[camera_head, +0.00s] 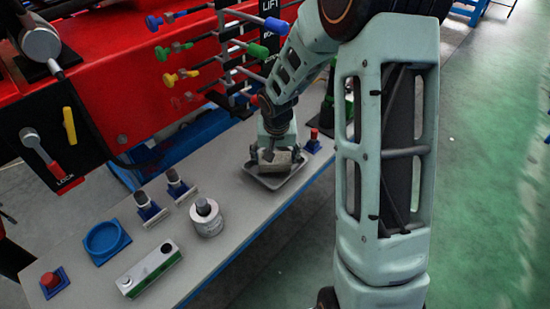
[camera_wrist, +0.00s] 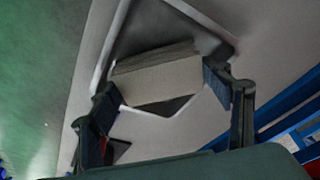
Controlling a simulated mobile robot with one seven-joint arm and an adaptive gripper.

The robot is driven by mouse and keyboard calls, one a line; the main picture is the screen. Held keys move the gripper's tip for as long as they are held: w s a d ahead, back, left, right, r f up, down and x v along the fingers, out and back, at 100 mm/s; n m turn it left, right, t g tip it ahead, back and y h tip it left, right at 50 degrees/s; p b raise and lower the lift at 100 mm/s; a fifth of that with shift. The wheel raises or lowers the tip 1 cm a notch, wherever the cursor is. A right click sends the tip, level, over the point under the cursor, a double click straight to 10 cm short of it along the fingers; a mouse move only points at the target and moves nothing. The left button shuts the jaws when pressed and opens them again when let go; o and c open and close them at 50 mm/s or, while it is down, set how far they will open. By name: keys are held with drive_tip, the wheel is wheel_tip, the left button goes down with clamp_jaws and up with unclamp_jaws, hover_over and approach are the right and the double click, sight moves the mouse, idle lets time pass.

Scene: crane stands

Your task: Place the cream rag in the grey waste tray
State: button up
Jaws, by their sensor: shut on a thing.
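The cream rag (camera_wrist: 158,78) is a folded, block-like bundle between my two fingers in the wrist view. In the head view the rag (camera_head: 274,161) shows at the tip of my arm. My gripper (camera_head: 272,152) is shut on it, with a fingertip at each end of the rag in the wrist view (camera_wrist: 165,88). The grey waste tray (camera_head: 290,177) lies on the bench directly beneath, its pale rim (camera_wrist: 215,27) around the rag in the wrist view. The rag is over or in the tray; I cannot tell whether it touches the tray floor.
A red-topped blue block (camera_head: 313,141) stands close right of the tray. A grey cylinder (camera_head: 206,218), a blue round dish (camera_head: 106,241) and a green-white box (camera_head: 150,270) stand on the bench (camera_head: 225,250) to the left. A rack with coloured levers (camera_head: 222,45) rises behind.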

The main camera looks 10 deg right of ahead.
sight(276, 165)
drive_tip(key=shift+f, duration=0.7)
drive_tip(key=shift+f, duration=0.25)
drive_tip(key=o, duration=0.9)
drive_tip(key=shift+r, duration=0.1)
drive_tip(key=shift+o, duration=0.2)
drive_tip(key=shift+r, duration=0.1)
drive_tip(key=shift+s+r, duration=0.1)
drive_tip(key=shift+r, duration=0.25)
drive_tip(key=p+v, duration=0.1)
drive_tip(key=v, duration=0.6)
drive_tip(key=shift+a, duration=0.1)
